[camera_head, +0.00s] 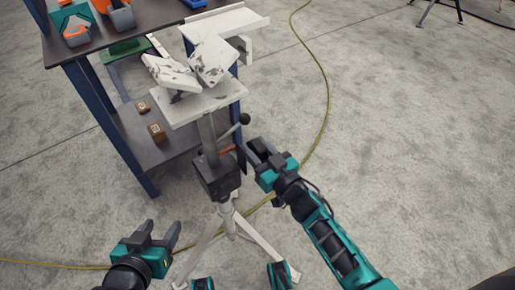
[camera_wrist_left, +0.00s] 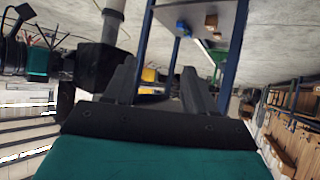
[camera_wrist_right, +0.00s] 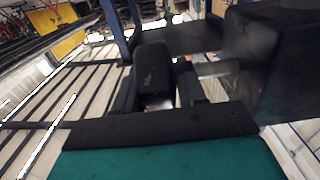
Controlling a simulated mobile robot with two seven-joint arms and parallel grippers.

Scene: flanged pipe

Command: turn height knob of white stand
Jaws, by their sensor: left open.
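The white stand has a white top plate (camera_head: 205,103), a post, a black clamp block (camera_head: 217,178) and tripod legs (camera_head: 262,238). A lever with a black ball end (camera_head: 243,119) and a reddish handle (camera_head: 228,150) stick out above the block. My right gripper (camera_head: 254,152) is at the right side of the stand, close to the handle. In the right wrist view a dark rounded piece (camera_wrist_right: 155,72), perhaps the knob, shows at the fingers, and a metal rod (camera_wrist_right: 215,68) runs to the black block (camera_wrist_right: 275,60). Whether the fingers grip it is unclear. My left gripper (camera_head: 162,236) is open and empty, low left of the stand.
Pale angular pieces (camera_head: 209,60) lie on the stand's plate. A blue-framed workbench (camera_head: 100,115) stands behind left, with small brown boxes (camera_head: 157,132) on its lower shelf. A yellow cable (camera_head: 325,100) crosses the floor.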

